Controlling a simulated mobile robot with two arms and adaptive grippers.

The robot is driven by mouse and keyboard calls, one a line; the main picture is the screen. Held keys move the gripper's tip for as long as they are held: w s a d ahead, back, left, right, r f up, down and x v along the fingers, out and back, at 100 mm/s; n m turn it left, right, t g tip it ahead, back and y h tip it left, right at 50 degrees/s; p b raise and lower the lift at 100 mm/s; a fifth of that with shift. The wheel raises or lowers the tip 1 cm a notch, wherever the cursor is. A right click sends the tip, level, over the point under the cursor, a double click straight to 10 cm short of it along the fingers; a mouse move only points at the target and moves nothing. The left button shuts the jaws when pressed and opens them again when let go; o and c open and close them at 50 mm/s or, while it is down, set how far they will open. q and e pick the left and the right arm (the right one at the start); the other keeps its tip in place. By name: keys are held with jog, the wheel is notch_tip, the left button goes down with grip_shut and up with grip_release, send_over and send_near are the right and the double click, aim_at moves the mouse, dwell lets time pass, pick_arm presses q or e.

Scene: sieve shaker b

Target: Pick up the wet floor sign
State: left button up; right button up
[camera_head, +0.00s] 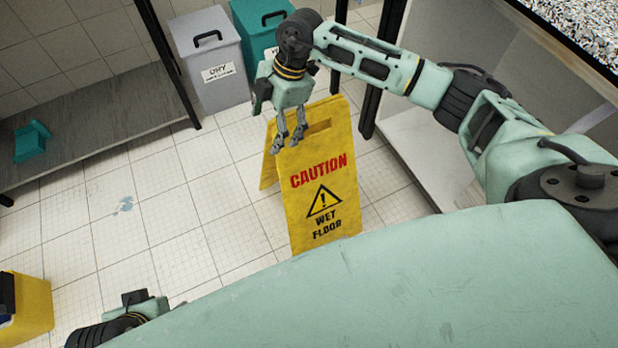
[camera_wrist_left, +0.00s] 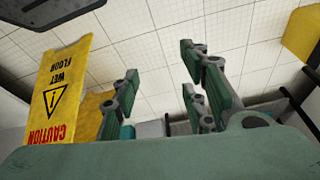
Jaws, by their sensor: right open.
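The yellow wet floor sign (camera_head: 338,215) stands upright as an A-frame on the tiled floor, its printed panel towards me. A handle slot is near its top edge. My right gripper (camera_head: 289,141) points down at the top left corner of the sign. Its fingers are parted, overlapping the sign's top edge in the picture; I cannot tell whether they touch it. The sign also shows upside down at the left of the left wrist view (camera_wrist_left: 68,85). My left gripper (camera_wrist_left: 160,85) is open and empty, apart from the sign.
A grey bin (camera_head: 215,75) and a teal bin (camera_head: 258,30) stand behind the sign. A low grey shelf (camera_head: 100,115) holds a teal object (camera_head: 31,141). A yellow container (camera_head: 30,305) is at lower left. White shelving (camera_head: 425,150) stands right. Floor left of the sign is clear.

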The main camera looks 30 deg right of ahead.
aim_at(309, 106)
jog(key=d+h, duration=0.1)
jog(key=d, duration=0.2)
jog(key=d+m+h, duration=0.1)
jog(key=d, duration=0.2)
jog(key=w+d+m+h, duration=0.1)
jog(key=d, duration=0.3)
jog(key=shift+r+h, duration=0.4)
jog(key=shift+d+f, duration=0.1)
jog(key=shift+f, duration=0.25)
notch_tip(309, 106, down, 7)
jog(key=b, duration=0.2)
jog(key=shift+s+r, duration=0.15)
jog(key=shift+s, duration=0.1)
jog(key=shift+c, duration=0.4)
grip_shut()
jog(key=shift+w+r, duration=0.1)
